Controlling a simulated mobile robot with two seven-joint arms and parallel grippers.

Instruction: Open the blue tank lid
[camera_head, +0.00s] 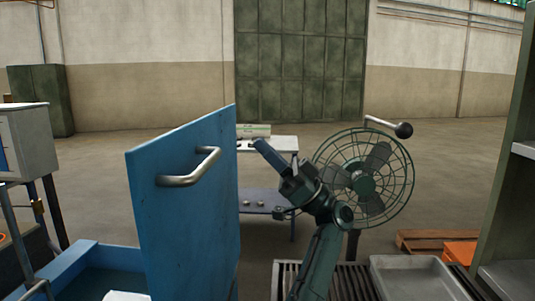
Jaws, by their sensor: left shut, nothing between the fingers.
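The blue tank lid (215,215) stands raised, near upright, left of the middle. Its grey bar handle (188,176) is on the face towards me. The blue tank (72,266) shows below and left of it at the bottom edge, with its top uncovered there; the rest is hidden by the lid. My left gripper (266,152) is just right of the lid's right edge in the picture, shut and empty, clear of the handle. Whether it touches the lid cannot be told. My right gripper is not in view.
A caged fan (363,183) stands behind my arm on the right. A grey tray (415,276) lies at the lower right, near an orange box (460,252). A white-topped table (275,142) stands behind. A grey cabinet (28,140) is at left. Open floor lies beyond.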

